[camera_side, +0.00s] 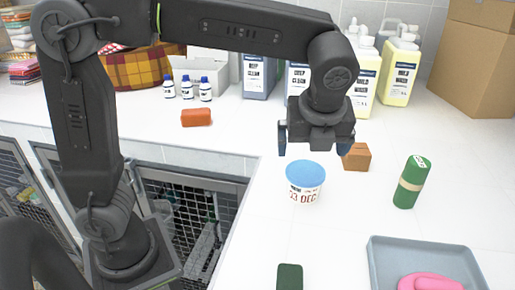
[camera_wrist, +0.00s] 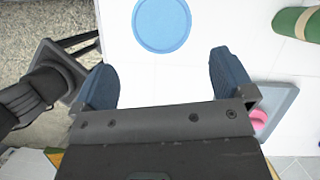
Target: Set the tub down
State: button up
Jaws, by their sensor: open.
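The tub (camera_side: 304,194) is white with a blue lid and a printed date. It appears to stand upright on the white counter, in the middle of the side view. In the wrist view its round blue lid (camera_wrist: 162,24) shows at the top, beyond my fingertips. My gripper (camera_side: 316,148) is open and empty, above and slightly behind the tub in the side view. Its two blue fingers (camera_wrist: 162,78) are wide apart in the wrist view, with bare counter between them and no visible contact with the tub.
A green cylinder with a tan band (camera_side: 411,182) stands right of the tub. A brown block (camera_side: 356,157) sits behind it. A grey tray (camera_side: 385,250) holding a pink item and a dark green block (camera_side: 289,277) lie in front. Bottles (camera_side: 400,70) line the back. Wire kennels (camera_side: 195,215) lie below left.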

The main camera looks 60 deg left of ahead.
jog(key=s+a+f+n+t+h, duration=0.1)
jog(key=s+a+n, duration=0.4)
jog(key=n, duration=0.7)
jog(key=s+a+f+n+t+h, duration=0.2)
jog(key=s+a+n, duration=0.2)
jog(key=s+n, duration=0.5)
jog(key=n, duration=0.3)
jog(key=shift+s+a+f+n+h, duration=0.3)
jog(key=shift+s+a, duration=0.1)
